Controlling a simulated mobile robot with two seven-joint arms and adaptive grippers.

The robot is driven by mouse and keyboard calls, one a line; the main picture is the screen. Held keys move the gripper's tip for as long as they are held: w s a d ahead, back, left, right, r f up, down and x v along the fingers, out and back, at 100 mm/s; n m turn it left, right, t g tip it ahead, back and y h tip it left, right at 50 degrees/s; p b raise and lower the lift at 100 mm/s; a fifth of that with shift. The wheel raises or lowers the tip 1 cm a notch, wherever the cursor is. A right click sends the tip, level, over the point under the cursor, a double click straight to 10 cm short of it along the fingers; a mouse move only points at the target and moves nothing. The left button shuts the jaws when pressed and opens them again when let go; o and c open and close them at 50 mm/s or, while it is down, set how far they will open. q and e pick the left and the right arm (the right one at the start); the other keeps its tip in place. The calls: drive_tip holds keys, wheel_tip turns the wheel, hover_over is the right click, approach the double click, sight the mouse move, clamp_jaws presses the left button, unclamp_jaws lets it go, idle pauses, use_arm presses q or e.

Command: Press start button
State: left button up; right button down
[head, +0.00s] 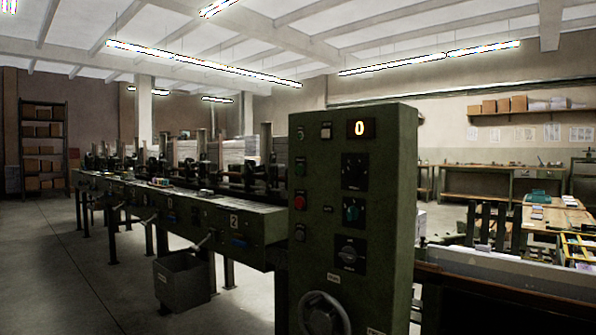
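A dark green control panel (328,272) stands upright in the middle right of the head view. Its face carries a lit display (360,129) reading 0. A column of buttons runs down its left side: a dark button (300,134), a green button (300,169), a red button (299,202) and another dark button (299,234). A pale button (326,131) sits beside the top one. The labels are too small to read, so I cannot tell which button is start. Neither of my grippers shows in this view.
Rotary knobs (354,172) and a handwheel (325,314) are on the panel. A long gathering machine (250,222) stretches away behind it to the left. A grey bin (183,280) stands on the floor below. The floor (60,260) at left is clear. Worktables (487,197) stand at right.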

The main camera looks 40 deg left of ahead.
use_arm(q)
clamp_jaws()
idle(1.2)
